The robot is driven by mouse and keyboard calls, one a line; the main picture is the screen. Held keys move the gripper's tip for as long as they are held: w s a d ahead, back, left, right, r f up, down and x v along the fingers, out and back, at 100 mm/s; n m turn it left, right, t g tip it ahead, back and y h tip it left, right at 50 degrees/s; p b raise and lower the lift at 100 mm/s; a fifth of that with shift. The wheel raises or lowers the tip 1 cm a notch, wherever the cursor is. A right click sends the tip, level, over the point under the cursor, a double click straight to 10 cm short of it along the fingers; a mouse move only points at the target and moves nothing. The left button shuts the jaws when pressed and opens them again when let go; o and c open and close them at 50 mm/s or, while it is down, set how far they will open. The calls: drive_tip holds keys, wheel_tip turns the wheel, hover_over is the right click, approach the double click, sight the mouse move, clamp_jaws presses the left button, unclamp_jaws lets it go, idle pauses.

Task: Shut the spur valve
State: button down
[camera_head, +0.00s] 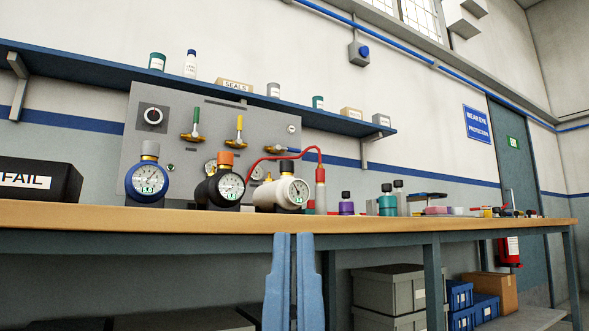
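A grey panel (150,95) behind the bench carries three brass valves. One has an upright green handle (196,120), one an upright yellow handle (239,127), and one a blue handle (291,149) lying sideways. No readable label shows which is the spur valve. A red hose (305,150) arches beside the blue-handled valve. My gripper (294,240) is low in front of the bench edge, well below and apart from the valves. Its two light blue fingers stand upright with a narrow dark gap between them; nothing shows held.
Blue (148,180), black (222,188) and white (283,192) gauge units stand on the bench (400,226) before the panel. A black FAIL box (38,180) is at left. Bottles stand at right; a loaded shelf (90,72) runs above. Bins (390,290) are underneath.

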wheel_tip(320, 180, up, 69)
drive_tip(key=p, duration=6.7)
drive_tip(key=shift+p, duration=0.4)
drive_tip(key=shift+w, duration=0.1)
